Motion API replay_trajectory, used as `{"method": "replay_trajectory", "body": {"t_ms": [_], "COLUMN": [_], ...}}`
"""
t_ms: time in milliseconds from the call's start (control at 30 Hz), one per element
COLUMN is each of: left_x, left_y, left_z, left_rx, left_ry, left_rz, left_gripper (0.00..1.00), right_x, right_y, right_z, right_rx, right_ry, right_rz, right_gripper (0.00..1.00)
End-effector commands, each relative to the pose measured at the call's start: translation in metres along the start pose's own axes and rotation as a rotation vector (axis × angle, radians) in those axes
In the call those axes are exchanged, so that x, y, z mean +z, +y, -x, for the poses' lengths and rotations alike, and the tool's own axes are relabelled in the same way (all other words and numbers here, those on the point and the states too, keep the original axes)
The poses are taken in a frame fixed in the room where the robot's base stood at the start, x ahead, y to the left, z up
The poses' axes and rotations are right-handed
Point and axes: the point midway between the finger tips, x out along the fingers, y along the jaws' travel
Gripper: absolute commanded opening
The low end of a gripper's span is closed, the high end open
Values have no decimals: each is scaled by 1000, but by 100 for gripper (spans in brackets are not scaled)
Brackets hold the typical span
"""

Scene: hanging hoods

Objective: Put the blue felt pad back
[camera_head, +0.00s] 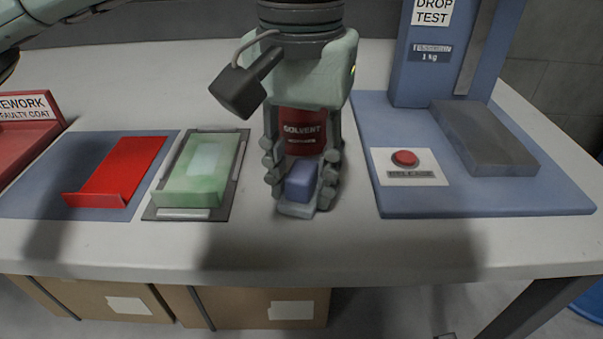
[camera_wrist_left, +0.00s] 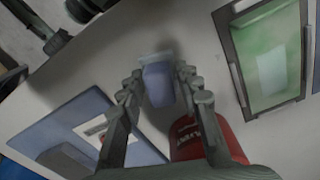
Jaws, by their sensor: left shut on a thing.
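The blue felt pad (camera_head: 302,178) is a small blue-violet block between the fingers of my left gripper (camera_head: 303,187), low over the white table or touching it; I cannot tell which. A pale grey strip shows along its near lower edge. In the left wrist view, the pad (camera_wrist_left: 158,86) sits between the fingertips of the left gripper (camera_wrist_left: 158,92), which is shut on it. Behind it, a red container marked SOLVENT (camera_head: 303,130) shows between the fingers, its top hidden by the gripper. My right gripper is not in view.
Left of the gripper are a green tray (camera_head: 190,198) on a dark plate and a red bracket (camera_head: 115,170) on a blue mat. Right is a blue drop test stand (camera_head: 470,206) with a red button (camera_head: 404,158) and grey slab (camera_head: 484,138). The table front (camera_head: 300,245) is bare.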

Motion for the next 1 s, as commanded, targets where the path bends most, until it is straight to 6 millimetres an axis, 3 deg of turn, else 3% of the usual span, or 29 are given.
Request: {"method": "replay_trajectory", "body": {"t_ms": [133, 167, 367, 733, 1000], "left_x": [0, 0, 0, 0, -1], "left_y": [0, 0, 0, 0, 1], "left_z": [-4, -4, -3, 3, 53], "left_rx": [0, 0, 0, 0, 1], "left_ry": [0, 0, 0, 2, 3], "left_rz": [0, 0, 0, 0, 0], "left_gripper": [7, 35, 58, 58, 58], "right_x": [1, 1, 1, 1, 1], "right_y": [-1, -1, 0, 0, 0], "right_z": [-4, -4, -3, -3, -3], "right_rx": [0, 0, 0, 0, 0], "right_ry": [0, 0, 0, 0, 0], "right_rz": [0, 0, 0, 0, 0], "right_gripper": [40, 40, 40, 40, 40]}}
